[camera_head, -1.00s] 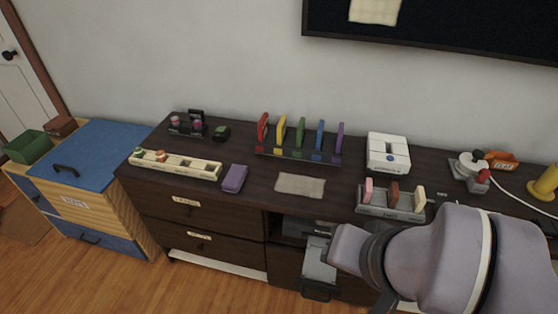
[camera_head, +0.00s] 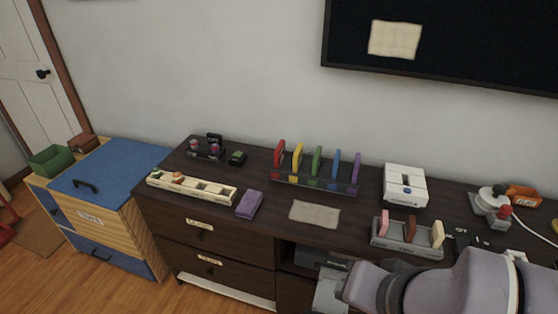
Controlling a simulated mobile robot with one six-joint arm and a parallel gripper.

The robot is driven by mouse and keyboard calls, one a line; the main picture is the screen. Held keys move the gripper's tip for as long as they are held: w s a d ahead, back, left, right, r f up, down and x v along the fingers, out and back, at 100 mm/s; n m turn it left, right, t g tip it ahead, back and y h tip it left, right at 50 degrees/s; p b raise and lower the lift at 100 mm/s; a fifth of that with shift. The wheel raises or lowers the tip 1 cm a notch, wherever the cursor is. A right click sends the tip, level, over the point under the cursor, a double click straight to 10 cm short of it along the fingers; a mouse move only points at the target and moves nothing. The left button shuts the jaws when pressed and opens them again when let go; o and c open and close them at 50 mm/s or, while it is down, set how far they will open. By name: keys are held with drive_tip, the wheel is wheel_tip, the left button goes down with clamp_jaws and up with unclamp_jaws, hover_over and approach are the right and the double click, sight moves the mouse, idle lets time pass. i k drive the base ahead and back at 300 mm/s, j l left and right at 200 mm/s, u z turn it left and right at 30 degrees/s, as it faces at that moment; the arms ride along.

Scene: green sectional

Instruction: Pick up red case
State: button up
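A red case (camera_head: 279,153) stands upright at the left end of a dark rack (camera_head: 310,180) at the back of the dark cabinet top. Yellow, green, blue and purple cases stand in a row to its right in the same rack. My gripper (camera_head: 329,296) is at the bottom of the view, low in front of the cabinet, well below and apart from the red case. Its fingertips are not clear and it is partly cut off by the frame edge, so I cannot tell if it is open.
A beige cloth (camera_head: 315,214) lies in front of the rack and a purple item (camera_head: 249,204) to its left. A white console (camera_head: 405,185) stands right of the rack. A grey holder (camera_head: 407,247) is near my arm. A wall screen (camera_head: 460,55) hangs above.

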sight(280, 152)
drive_tip(key=i+j+z, duration=0.1)
drive_tip(key=i+j, duration=0.15)
drive_tip(key=i+j+z, duration=0.1)
drive_tip(key=i+j, duration=0.15)
drive_tip(key=j, duration=0.15)
drive_tip(key=i+j+z, duration=0.1)
drive_tip(key=j, duration=0.3)
drive_tip(key=i+j+z, duration=0.1)
drive_tip(key=i+j, duration=0.25)
drive_tip(key=i+j+z, duration=0.1)
drive_tip(key=j, duration=0.3)
drive_tip(key=i, duration=0.1)
